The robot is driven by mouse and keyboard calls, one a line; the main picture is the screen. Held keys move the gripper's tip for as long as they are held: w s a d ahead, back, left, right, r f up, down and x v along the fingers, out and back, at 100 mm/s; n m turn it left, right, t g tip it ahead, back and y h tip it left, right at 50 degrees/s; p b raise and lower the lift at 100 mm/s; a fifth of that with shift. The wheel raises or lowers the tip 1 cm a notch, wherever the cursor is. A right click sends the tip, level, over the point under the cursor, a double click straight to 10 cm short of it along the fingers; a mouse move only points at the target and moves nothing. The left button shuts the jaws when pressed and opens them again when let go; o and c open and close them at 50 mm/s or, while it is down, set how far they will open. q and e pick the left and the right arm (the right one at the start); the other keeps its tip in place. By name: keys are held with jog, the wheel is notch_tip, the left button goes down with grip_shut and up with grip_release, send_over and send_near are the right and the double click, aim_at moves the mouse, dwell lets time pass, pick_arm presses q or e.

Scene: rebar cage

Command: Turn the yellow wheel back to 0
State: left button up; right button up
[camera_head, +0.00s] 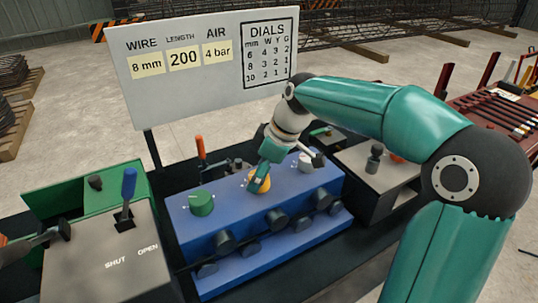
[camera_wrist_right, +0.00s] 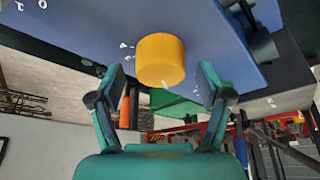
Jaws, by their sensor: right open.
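The yellow wheel (camera_head: 259,186) stands in the middle of the blue panel (camera_head: 300,190), between a green wheel (camera_head: 201,203) and a white wheel (camera_head: 306,161). In the right wrist view the yellow wheel (camera_wrist_right: 161,60) shows a short white mark at its lower edge; small white marks on the panel around it are too small to read. My right gripper (camera_wrist_right: 161,82) is open, with one finger on each side of the yellow wheel and visible gaps to it. In the head view my right gripper (camera_head: 263,172) partly hides the wheel. My left gripper is not in view.
A white board (camera_head: 205,60) with dial numbers stands behind the panel. Several dark knobs (camera_head: 276,218) line the panel's front. A grey box (camera_head: 110,255) with a blue lever (camera_head: 128,184) stands left; another grey box (camera_head: 372,180) stands right. An orange-handled lever (camera_head: 200,147) rises behind the panel.

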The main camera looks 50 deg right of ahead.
jog(key=v, duration=1.1)
